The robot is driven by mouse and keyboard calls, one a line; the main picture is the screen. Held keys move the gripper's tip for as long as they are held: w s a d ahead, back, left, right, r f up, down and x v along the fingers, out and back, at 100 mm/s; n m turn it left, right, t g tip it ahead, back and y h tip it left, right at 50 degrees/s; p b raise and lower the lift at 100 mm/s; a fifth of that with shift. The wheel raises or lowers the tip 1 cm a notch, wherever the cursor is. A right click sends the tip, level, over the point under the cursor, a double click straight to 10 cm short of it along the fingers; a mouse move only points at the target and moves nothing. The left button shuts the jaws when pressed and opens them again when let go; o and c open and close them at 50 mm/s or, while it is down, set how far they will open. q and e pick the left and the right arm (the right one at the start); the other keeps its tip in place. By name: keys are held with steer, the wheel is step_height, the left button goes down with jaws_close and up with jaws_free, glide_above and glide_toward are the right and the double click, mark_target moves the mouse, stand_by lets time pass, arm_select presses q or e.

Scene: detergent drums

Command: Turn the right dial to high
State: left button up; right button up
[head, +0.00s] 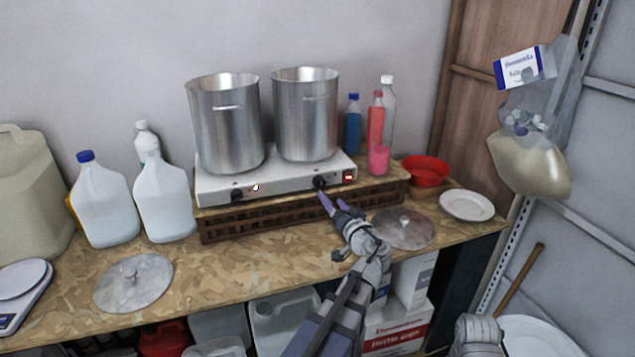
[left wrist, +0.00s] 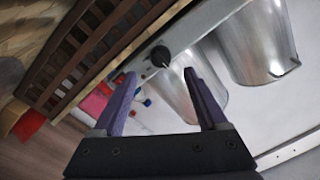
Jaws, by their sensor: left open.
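A white two-burner hot plate (head: 280,180) stands on a brown slatted crate. Its right dial (head: 319,183) is a black knob on the front face, beside a red switch (head: 348,177). The left dial (head: 237,195) is a similar knob. My left gripper (head: 332,199) is open and empty just in front of and below the right dial. In the left wrist view, the right dial (left wrist: 160,56) shows between and just beyond the two purple fingertips (left wrist: 160,76), apparently apart from them. A pale pointer mark shows on the knob.
Two steel pots (head: 228,125) stand on the burners. Bottles (head: 379,135) and a red bowl (head: 426,171) are to the right. A pot lid (head: 403,229) lies beside my left gripper. The crate (head: 230,227) lies below the dials. Bare counter (head: 225,275) is at front left.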

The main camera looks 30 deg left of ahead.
mark_target(322, 187)
arm_select(q)
steer(key=x, duration=0.7)
steer(key=shift+w+a, duration=0.25)
steer(key=shift+c, duration=0.4)
jaws_close()
